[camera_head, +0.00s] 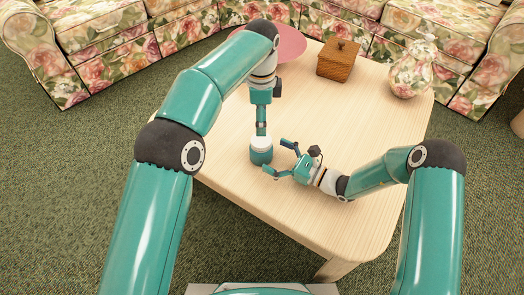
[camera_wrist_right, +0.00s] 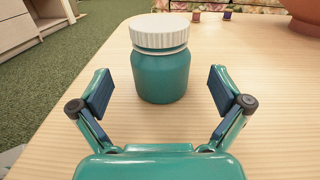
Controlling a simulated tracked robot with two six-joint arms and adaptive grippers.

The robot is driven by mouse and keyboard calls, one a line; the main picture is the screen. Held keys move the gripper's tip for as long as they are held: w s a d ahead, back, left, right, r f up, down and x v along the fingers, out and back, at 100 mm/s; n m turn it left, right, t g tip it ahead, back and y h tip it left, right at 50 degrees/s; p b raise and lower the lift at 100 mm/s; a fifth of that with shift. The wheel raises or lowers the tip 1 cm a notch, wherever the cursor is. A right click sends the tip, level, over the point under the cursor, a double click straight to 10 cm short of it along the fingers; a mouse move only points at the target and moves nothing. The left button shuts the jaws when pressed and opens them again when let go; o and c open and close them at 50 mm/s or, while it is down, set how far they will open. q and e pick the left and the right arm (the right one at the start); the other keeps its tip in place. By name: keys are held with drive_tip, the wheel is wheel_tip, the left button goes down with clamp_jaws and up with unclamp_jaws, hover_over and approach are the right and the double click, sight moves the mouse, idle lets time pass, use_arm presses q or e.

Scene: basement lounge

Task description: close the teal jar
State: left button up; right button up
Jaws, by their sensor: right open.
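The teal jar (camera_head: 261,156) stands upright on the pale wooden table. Its white ribbed lid (camera_head: 261,143) sits on top, and it also shows in the right wrist view (camera_wrist_right: 160,32), where a thin pale ring shows just under it. My right gripper (camera_head: 277,157) is open and empty, low over the table to the right of the jar. In the right wrist view, the jar body (camera_wrist_right: 161,76) is straight ahead, centred just beyond the open fingers and apart from them. My left gripper (camera_head: 261,128) points down near the lid in the head view; its finger opening and contact are unclear.
A brown lidded box (camera_head: 338,61), a floral vase (camera_head: 411,75) and a pink round dish (camera_head: 284,43) stand toward the back of the table (camera_head: 350,130). Floral sofas (camera_head: 440,35) border it. The table's front right is clear.

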sight(261, 149)
drive_tip(key=shift+x, duration=2.35)
